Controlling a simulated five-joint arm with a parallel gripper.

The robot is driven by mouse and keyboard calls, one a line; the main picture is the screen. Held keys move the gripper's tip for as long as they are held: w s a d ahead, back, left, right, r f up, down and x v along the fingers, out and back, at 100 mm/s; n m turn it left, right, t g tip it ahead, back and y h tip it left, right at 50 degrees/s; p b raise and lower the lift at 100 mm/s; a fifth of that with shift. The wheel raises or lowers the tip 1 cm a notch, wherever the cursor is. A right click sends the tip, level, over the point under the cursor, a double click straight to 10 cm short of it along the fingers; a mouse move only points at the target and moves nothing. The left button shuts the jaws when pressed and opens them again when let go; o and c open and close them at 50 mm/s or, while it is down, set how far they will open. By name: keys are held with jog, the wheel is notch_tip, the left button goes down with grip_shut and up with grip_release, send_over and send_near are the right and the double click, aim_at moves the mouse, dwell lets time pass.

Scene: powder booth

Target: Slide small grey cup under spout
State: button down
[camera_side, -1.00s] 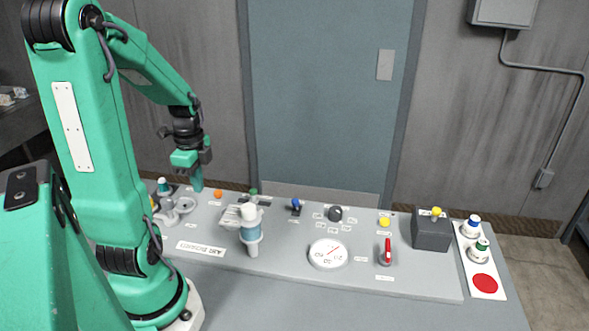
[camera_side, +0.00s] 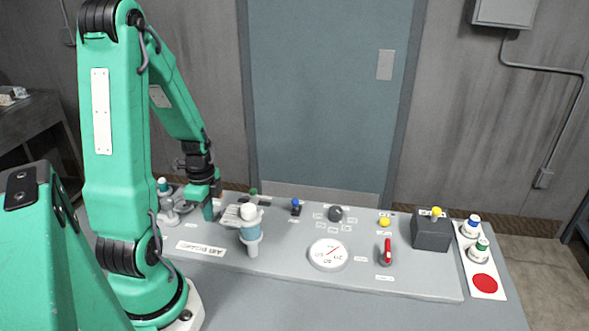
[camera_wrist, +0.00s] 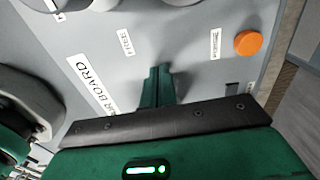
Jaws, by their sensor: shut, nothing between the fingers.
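I cannot surely pick out the small grey cup. Small light-grey fittings (camera_side: 170,212), one below a teal-and-white cap (camera_side: 163,185), stand at the board's left end, left of my gripper in the side view. Which part is the spout is unclear. A white-topped dispenser (camera_side: 250,228) with a clear blue body stands to the right of my gripper. My gripper (camera_side: 208,215) points down over the left part of the board, shut and empty. Its closed fingers (camera_wrist: 155,85) also show in the wrist view, with bare grey board around them.
An orange button (camera_wrist: 248,43) lies beyond the fingers in the wrist view. The board (camera_side: 320,280) carries a blue switch (camera_side: 296,206), a dark knob (camera_side: 335,213), a round gauge (camera_side: 328,254), a red lever (camera_side: 387,252) and a dark box (camera_side: 431,235).

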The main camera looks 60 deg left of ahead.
jog(key=shift+w+d, duration=0.95)
jog(key=shift+d, duration=0.05)
jog(key=shift+w+d, duration=1.05)
jog(key=shift+s+a, duration=0.15)
jog(key=shift+s+a, duration=1.2)
jog(key=shift+s+a+r, duration=0.1)
jog(key=shift+a+r, duration=0.05)
jog(key=shift+r, duration=0.15)
notch_tip(320, 180, up, 10)
jog(key=shift+f, duration=0.25)
